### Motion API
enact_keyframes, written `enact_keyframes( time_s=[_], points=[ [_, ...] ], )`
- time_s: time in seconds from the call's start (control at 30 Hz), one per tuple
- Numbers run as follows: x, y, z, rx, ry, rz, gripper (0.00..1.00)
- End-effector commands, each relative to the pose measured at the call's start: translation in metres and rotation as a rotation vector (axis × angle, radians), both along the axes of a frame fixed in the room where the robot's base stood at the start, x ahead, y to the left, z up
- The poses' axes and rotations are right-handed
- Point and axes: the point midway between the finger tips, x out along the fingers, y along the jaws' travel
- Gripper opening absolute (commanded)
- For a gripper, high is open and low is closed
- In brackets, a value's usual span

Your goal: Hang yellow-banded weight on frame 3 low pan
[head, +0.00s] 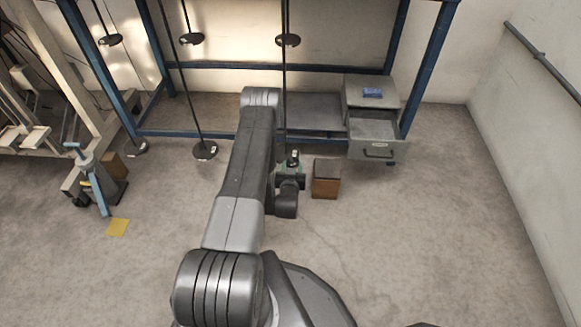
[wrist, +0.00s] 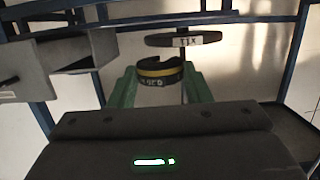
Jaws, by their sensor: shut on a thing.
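In the wrist view the black weight with a yellow band (wrist: 158,74) sits between the green fingers of my gripper (wrist: 161,82), which is shut on it. A dark round pan with a white label (wrist: 186,40) shows just past the weight, slightly to the right; whether they touch I cannot tell. A thin rod meets this pan. In the head view my gripper (head: 292,172) is at the end of my arm, low near the foot of the long right rod (head: 285,100). A small dark piece there (head: 293,159) looks like the weight. The low pan is not clear there.
A brown box (head: 326,178) stands just right of my gripper. A grey cabinet with an open drawer (head: 378,151) is behind it. Other dark pans hang left (head: 203,150) and above (head: 288,40). A blue stand (head: 96,185) is at left. The right floor is clear.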

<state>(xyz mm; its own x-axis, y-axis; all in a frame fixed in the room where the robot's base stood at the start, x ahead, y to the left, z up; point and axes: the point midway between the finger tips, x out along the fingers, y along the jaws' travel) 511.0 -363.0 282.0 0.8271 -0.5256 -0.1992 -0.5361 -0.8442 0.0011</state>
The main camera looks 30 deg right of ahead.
Motion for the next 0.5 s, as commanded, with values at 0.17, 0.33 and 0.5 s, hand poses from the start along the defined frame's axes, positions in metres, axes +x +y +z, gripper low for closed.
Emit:
enact_keyframes(
  time_s=[0.17,0.33,0.5],
  points=[
    [0.012,-0.001,0.001,-0.001,-0.002,0.001,0.18],
    [0.022,-0.002,0.001,-0.001,-0.003,0.001,0.18],
    [0.032,-0.003,0.001,-0.002,-0.002,0.002,0.18]
  ],
)
